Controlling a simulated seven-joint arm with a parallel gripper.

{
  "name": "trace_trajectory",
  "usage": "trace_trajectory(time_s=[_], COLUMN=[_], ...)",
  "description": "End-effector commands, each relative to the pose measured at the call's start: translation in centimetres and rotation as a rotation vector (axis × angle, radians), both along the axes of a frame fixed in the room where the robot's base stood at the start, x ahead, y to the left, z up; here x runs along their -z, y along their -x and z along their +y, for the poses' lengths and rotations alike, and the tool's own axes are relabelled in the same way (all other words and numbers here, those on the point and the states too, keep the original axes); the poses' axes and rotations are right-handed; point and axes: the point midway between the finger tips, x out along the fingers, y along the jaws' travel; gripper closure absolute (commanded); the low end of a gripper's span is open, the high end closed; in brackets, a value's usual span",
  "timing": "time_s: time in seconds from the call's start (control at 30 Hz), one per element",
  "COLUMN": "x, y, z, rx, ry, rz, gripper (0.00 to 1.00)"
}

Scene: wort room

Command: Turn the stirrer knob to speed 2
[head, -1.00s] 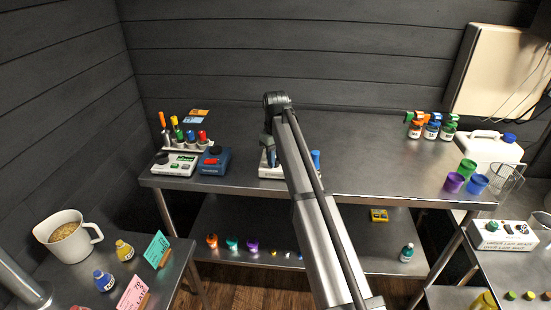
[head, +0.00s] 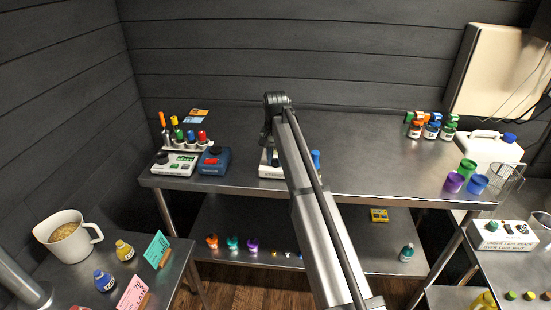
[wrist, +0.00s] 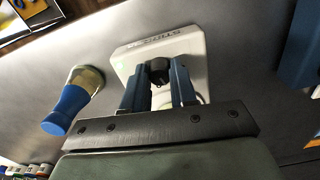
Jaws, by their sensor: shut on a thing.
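The stirrer (wrist: 190,45) is a white box with dark lettering on its edge, seen in the wrist view. Its black knob (wrist: 158,65) sits between the fingers of my gripper (wrist: 159,92), which is shut on it. The pointer and speed marks cannot be read. In the head view the white stirrer (head: 270,172) stands at the front of the back table, partly hidden by my arm.
A blue-handled object (wrist: 75,100) is beside the stirrer; its blue top shows in the head view (head: 316,160). A blue box (head: 214,160) and a white device (head: 174,164) stand to the left. The table's right middle is clear.

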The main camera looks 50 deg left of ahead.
Motion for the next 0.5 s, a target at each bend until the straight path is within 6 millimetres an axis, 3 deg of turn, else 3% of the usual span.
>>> trace_trajectory(time_s=[0.5], x=[-0.03], y=[-0.02], z=[0.02], rx=[0.458], ry=[-0.001], rz=[-0.001], gripper=[1.0])
